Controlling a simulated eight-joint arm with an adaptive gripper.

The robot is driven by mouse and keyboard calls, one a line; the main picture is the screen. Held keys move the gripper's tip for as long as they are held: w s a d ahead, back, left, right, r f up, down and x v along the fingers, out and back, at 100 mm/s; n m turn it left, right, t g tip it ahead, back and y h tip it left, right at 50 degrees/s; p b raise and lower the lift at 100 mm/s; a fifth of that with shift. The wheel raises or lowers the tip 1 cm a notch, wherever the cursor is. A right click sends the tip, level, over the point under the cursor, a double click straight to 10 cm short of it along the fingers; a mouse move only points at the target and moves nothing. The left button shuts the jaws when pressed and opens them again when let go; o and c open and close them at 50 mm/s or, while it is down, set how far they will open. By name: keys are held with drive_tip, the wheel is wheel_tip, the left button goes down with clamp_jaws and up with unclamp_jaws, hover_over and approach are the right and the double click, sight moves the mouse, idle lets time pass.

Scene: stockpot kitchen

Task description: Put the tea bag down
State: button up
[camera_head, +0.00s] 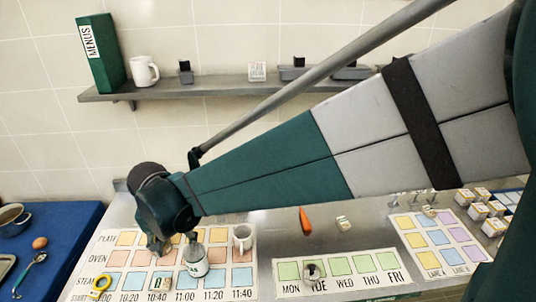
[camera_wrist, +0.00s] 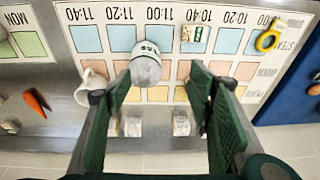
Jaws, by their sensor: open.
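A small white packet with green marks (camera_head: 160,283) lies on the bottom blue row of the time chart (camera_head: 243,293). It may be the tea bag, but it is too small to be sure. In the wrist view the packet (camera_wrist: 194,34) lies flat under the 10:40 column, beyond my fingertips. My gripper (camera_head: 175,243) is open above the chart. In the wrist view its green-padded fingers (camera_wrist: 160,82) are spread with nothing held between them. A grey-topped jar with a green-lettered label (camera_wrist: 146,66) stands just beyond the left finger, in the 11:00 column.
A white mug (camera_head: 243,238) stands at the chart's upper right corner. Yellow tape (camera_head: 101,282) lies at its left end. A carrot (camera_head: 305,221) and another small pale packet (camera_head: 344,222) lie behind the day chart (camera_head: 345,264). Several chart cells are clear.

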drive_tip(key=s+d+r+t, duration=0.1)
drive_tip(key=d+r, duration=0.3)
drive_tip(key=d, duration=0.7)
drive_tip(key=s+d+r+t, duration=0.1)
drive_tip(key=d+r, duration=0.2)
drive_tip(key=d, duration=0.8)
drive_tip(key=s+d+r+t, duration=0.1)
drive_tip(key=d+r, duration=0.3)
drive_tip(key=d, duration=0.8)
drive_tip(key=s+d+t, duration=0.2)
drive_tip(key=s+d, duration=0.5)
drive_tip(key=d, duration=0.3)
drive_tip(key=shift+s+d+f+h, duration=0.15)
drive_tip(key=shift+d+f+h, duration=0.15)
drive_tip(key=shift+d, duration=0.1)
drive_tip(key=shift+o, duration=0.5)
